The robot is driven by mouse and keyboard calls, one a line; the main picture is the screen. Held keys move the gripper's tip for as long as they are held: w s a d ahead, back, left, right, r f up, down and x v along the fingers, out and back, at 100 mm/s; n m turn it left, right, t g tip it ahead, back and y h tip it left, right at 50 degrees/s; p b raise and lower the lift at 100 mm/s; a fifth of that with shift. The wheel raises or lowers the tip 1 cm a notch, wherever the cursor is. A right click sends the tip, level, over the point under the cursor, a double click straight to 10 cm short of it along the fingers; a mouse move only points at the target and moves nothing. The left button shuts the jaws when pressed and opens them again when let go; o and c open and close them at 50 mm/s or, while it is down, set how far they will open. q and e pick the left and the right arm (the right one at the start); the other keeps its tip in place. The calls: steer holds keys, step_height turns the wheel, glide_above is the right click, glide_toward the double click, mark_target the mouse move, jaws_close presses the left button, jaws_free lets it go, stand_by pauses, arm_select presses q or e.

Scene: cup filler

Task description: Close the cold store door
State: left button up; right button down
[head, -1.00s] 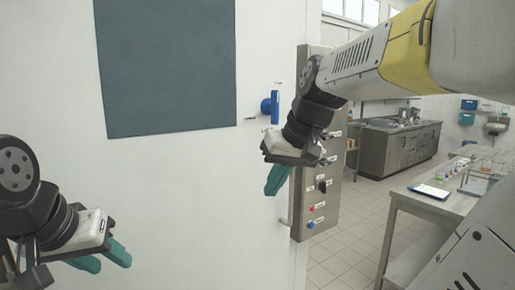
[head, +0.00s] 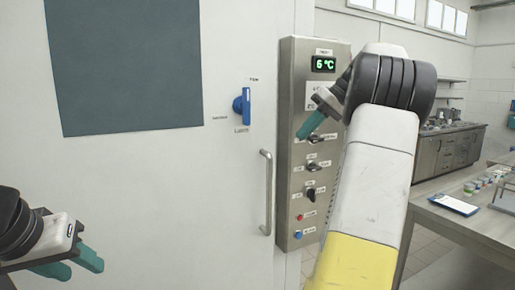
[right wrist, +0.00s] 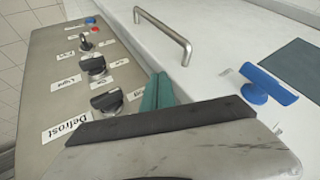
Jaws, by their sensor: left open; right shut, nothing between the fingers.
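The white cold store door (head: 160,190) fills the left of the head view and carries a blue latch (head: 242,106) and a vertical metal bar handle (head: 267,193). Its right edge lies beside the steel control panel; I see no clear gap there. In the right wrist view the handle (right wrist: 165,33) and blue latch (right wrist: 268,85) also show. My right gripper (head: 310,126) is shut and empty in front of the panel's upper part, touching neither handle nor latch. My left gripper (head: 78,265) is open and empty in front of the door, at the lower left.
The steel control panel (head: 297,160) has a green 6 °C display (head: 324,64), several black knobs and red and blue buttons. A dark grey panel (head: 125,65) is on the door. A steel table (head: 465,221) with a clipboard (head: 453,204) stands at right.

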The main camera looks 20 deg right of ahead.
mark_target(288, 148)
steer(key=x, duration=0.7)
steer(key=shift+a+f, duration=0.2)
steer(key=a, duration=0.4)
steer(key=shift+s+r, duration=0.1)
steer(key=shift+r, duration=0.3)
